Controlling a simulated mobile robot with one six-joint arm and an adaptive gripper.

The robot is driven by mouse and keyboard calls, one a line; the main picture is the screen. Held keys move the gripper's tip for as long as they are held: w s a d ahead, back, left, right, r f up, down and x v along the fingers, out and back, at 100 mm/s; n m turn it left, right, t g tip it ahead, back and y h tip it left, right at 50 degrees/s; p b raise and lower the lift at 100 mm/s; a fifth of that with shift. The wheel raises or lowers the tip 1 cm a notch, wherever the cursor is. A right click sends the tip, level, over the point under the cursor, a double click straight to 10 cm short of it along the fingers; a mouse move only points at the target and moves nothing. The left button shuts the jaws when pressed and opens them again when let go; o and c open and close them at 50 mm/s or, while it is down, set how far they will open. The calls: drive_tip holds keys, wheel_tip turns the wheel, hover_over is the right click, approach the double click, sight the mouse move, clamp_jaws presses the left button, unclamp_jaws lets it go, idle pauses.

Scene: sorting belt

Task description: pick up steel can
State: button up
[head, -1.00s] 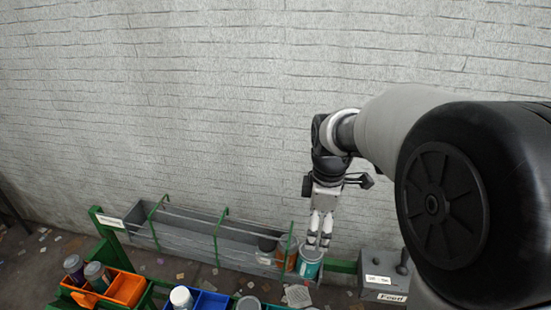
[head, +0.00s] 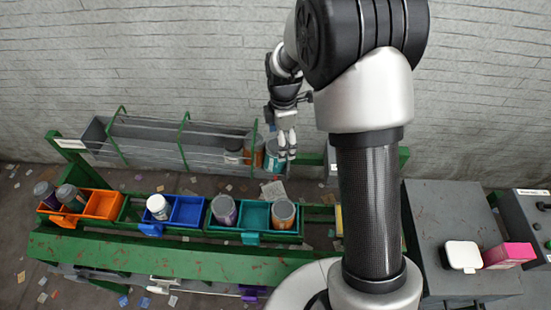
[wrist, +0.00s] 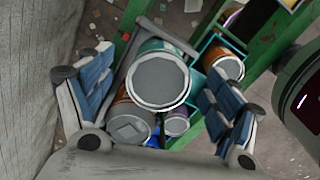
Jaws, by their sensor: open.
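A can with a teal label and a grey metal lid (head: 272,158) stands at the right end of the grey trough. It fits the steel can, though other cans also have metal tops. In the wrist view its round lid (wrist: 159,82) lies between my fingers. My gripper (head: 287,151) points down at this can, partly covering it in the head view. In the wrist view my gripper (wrist: 157,95) is open, with a blue-padded finger on each side and gaps to the lid. The can's lower part is mostly hidden.
An orange can (head: 256,153) stands close beside it, with a dark can (head: 233,154) further left. The grey trough (head: 150,130) has green hoops and rails. In front are orange (head: 103,204), blue (head: 188,211) and teal bins (head: 256,214), some with cans.

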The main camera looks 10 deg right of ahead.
drive_tip(key=shift+a+f+b, duration=0.2)
drive_tip(key=shift+f+b, duration=0.15)
drive_tip(key=shift+f, duration=1.05)
drive_tip(key=shift+a+f+b, duration=0.2)
drive_tip(key=shift+f+b, duration=0.15)
drive_tip(key=shift+f, duration=1)
drive_tip(key=shift+r, duration=0.1)
drive_tip(key=shift+c, duration=0.3)
drive_tip(key=c, duration=1.1)
